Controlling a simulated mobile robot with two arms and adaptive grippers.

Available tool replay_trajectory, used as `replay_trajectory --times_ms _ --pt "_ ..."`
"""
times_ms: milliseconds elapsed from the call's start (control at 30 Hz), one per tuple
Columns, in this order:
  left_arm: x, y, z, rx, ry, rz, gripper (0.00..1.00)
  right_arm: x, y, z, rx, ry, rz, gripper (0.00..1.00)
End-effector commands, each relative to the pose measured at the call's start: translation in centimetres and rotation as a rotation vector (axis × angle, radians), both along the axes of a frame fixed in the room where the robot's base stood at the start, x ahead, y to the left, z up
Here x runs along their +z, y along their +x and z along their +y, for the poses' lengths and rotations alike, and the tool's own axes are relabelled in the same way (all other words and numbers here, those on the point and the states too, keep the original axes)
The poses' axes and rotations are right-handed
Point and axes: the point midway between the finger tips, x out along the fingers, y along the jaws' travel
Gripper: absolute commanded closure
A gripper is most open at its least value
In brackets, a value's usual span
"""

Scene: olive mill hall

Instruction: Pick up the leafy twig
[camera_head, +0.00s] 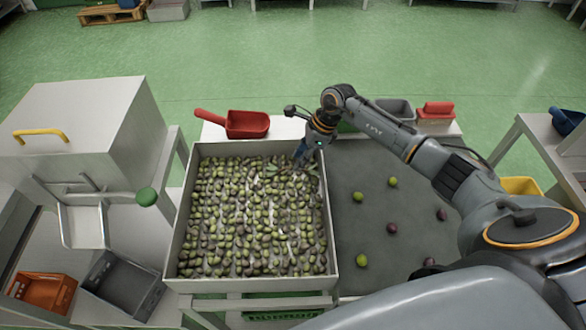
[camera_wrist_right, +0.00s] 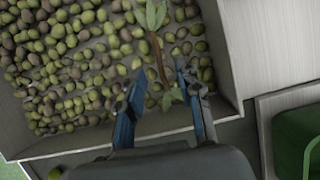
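The leafy twig (camera_wrist_right: 156,56) lies on the olives in the right wrist view. It has a thin brown stem and green leaves at its far end, with a leaf lower down near the fingers. My right gripper (camera_wrist_right: 161,76) is open, its two blue fingers on either side of the stem's near end. I cannot tell whether they touch it. In the head view my right gripper (camera_head: 301,158) is over the far right corner of the olive tray (camera_head: 330,235), and the twig is mostly hidden there. My left gripper is not in view.
The tray has raised metal walls close to my right gripper. A red scoop (camera_head: 247,124) lies behind it. Loose olives (camera_head: 362,260) are scattered on the grey surface to the right.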

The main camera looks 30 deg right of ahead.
Motion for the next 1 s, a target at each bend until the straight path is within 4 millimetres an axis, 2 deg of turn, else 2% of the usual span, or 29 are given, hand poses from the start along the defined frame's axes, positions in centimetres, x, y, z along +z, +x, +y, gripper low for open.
replay_trajectory --times_ms 100,267,533,567,700,733,1000 --pt "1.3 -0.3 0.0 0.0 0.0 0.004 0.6 -1.3 0.4 1.3 0.001 0.005 0.005 0.65" --pt "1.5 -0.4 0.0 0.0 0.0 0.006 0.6 -3.2 0.8 1.8 0.0 0.001 0.003 0.65" --pt "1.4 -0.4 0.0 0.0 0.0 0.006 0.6 -3.6 0.9 1.8 0.002 0.0 -0.001 0.65" --pt "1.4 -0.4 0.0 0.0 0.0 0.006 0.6 -3.6 0.9 1.8 0.001 0.0 0.0 0.69" --pt "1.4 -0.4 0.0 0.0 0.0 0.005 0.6 -3.6 0.9 1.8 0.001 0.0 0.0 0.98" --pt "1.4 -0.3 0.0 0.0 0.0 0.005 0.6 -3.6 0.9 1.8 0.001 0.0 0.0 1.0" --pt "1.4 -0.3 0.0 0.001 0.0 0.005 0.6 -3.6 0.9 1.8 0.001 0.0 0.0 1.0"
